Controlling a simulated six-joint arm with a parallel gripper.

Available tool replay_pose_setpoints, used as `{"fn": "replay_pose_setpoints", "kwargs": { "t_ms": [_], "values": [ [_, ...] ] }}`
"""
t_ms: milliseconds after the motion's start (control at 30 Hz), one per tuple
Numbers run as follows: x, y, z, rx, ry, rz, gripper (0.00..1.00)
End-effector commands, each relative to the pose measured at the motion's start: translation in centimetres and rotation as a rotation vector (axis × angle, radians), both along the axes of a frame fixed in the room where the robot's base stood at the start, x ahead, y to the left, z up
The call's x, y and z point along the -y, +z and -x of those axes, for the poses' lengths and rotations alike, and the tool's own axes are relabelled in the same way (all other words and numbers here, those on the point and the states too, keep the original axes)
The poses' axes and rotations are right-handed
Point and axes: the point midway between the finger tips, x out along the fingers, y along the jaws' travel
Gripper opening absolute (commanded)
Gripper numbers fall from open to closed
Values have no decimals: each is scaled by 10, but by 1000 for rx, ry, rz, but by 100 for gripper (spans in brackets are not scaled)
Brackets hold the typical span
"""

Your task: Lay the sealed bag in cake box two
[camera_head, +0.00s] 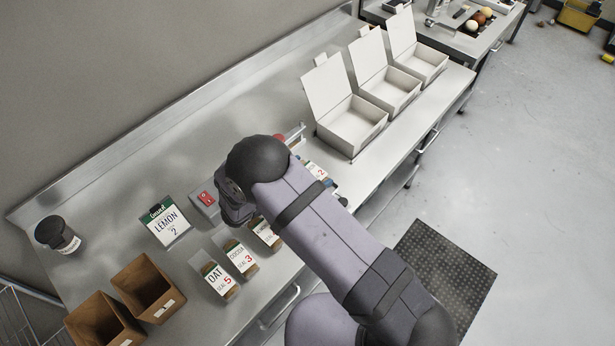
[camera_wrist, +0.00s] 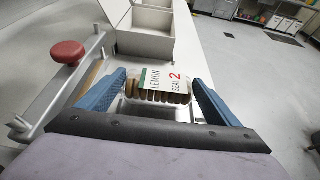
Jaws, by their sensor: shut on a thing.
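My gripper (camera_wrist: 160,90) is shut on a clear bag of biscuits (camera_wrist: 165,84), its blue fingers on either side. The bag's label reads LEMON, SEAL 2. In the head view my arm hides most of the gripper, and part of the bag (camera_head: 317,170) shows beyond the arm. I cannot tell whether the bag touches the bench. Three white cake boxes stand in a row with lids up: a near one (camera_head: 352,145), a middle one (camera_head: 391,103) and a far one (camera_head: 420,72). They look empty, and no numbers are legible on them. The near box (camera_wrist: 145,45) is ahead in the wrist view.
A sealer with a red knob (camera_wrist: 67,52) stands left of the gripper. Other labelled bags (camera_head: 220,280), brown bins (camera_head: 147,287) and a dark-lidded jar (camera_head: 57,236) stand nearer.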

Motion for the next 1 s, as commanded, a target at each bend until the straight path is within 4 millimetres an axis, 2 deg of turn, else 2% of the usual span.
{"fn": "replay_pose_setpoints", "kwargs": {
  "t_ms": [300,600,1000],
  "values": [
    [0,39,-1,5,0,-2,53],
    [0,69,0,3,0,-2,53],
    [1,81,0,0,-6,1,53]
  ]
}}
